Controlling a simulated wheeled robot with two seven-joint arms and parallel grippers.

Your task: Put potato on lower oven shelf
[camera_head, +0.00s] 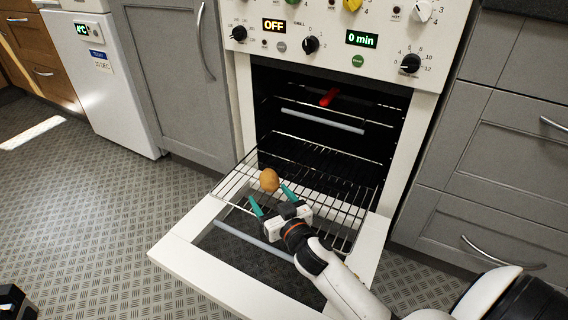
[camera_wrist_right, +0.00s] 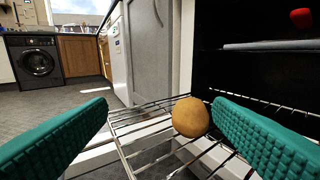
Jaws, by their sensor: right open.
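The brown potato (camera_head: 269,180) rests on the wire bars of the lower oven shelf (camera_head: 330,208), which is pulled out over the open oven door. My right gripper (camera_head: 271,198) is open, its teal fingers pointing at the potato from the front. In the right wrist view the potato (camera_wrist_right: 190,117) shows between the open fingers (camera_wrist_right: 160,125), closer to the right-hand finger, with a gap on the left. I cannot tell whether the right-hand finger touches it. A dark part at the lower left corner of the head view (camera_head: 14,302) seems to be my left gripper; its jaws are not clear.
The open oven door (camera_head: 185,248) lies below the shelf. An upper rack with a grey bar (camera_head: 322,121) is inside the oven, with a red object (camera_head: 329,97) near it. Grey cabinets (camera_head: 490,170) flank the oven. The floor to the left is clear.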

